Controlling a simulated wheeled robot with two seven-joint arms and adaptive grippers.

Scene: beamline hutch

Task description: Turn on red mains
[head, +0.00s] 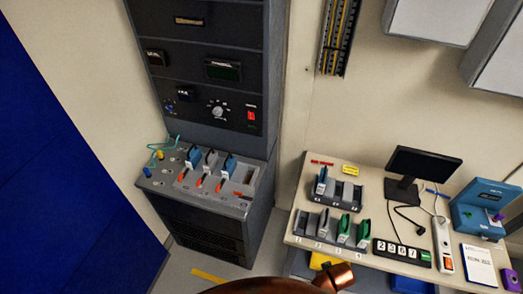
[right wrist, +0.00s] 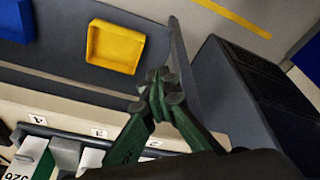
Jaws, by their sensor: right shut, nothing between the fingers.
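A red switch (head: 251,115) sits on the lower right of the dark control panel of the tall grey rack (head: 213,133), right of a round knob (head: 217,112). Its on or off position is too small to tell. My right gripper (right wrist: 160,88) shows in the right wrist view, shut and empty, with its fingertips together. It is near the desk's front edge and the rack's lower body (right wrist: 235,95), apart from the red switch, which that view does not show. My left gripper is in neither view.
The rack's ledge holds blue and grey modules (head: 194,158) and a teal cable. The desk (head: 375,179) at right carries numbered slots, a monitor (head: 424,165) and a white power strip (head: 443,240) with an orange-red switch. A yellow bin (right wrist: 115,46) is below the desk.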

